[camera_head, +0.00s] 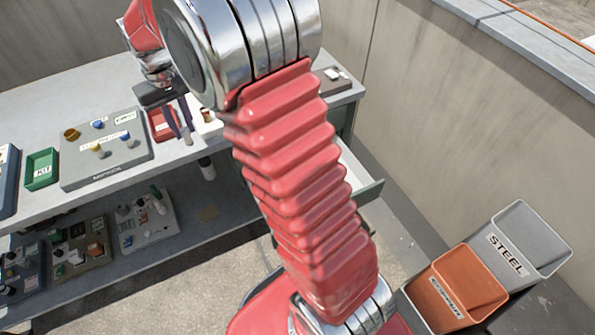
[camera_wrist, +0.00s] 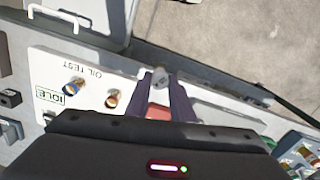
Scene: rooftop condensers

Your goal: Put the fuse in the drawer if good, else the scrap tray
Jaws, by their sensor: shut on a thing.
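My gripper (camera_head: 182,137) is above the workbench (camera_head: 52,105), fingers pointing down. It is shut on a small grey-white cylinder, which seems to be the fuse (camera_head: 187,139). In the wrist view the fuse (camera_wrist: 161,79) shows between the purple fingertips (camera_wrist: 163,75). A red tray (camera_head: 160,121) lies on the bench just behind the fingers; whether it is the scrap tray I cannot tell. A greenish drawer edge (camera_head: 370,191) juts out at the bench's right end, its inside mostly hidden by my arm. The fuse's condition cannot be made out.
A grey board with knobs (camera_head: 104,165) and a green KIT tray (camera_head: 41,168) lie left on the bench. A panel marked OIL TEST (camera_wrist: 60,58) has an IDLE label (camera_wrist: 50,95). Orange (camera_head: 455,290) and grey STEEL (camera_head: 515,245) bins stand at right. Several boards fill the lower shelf.

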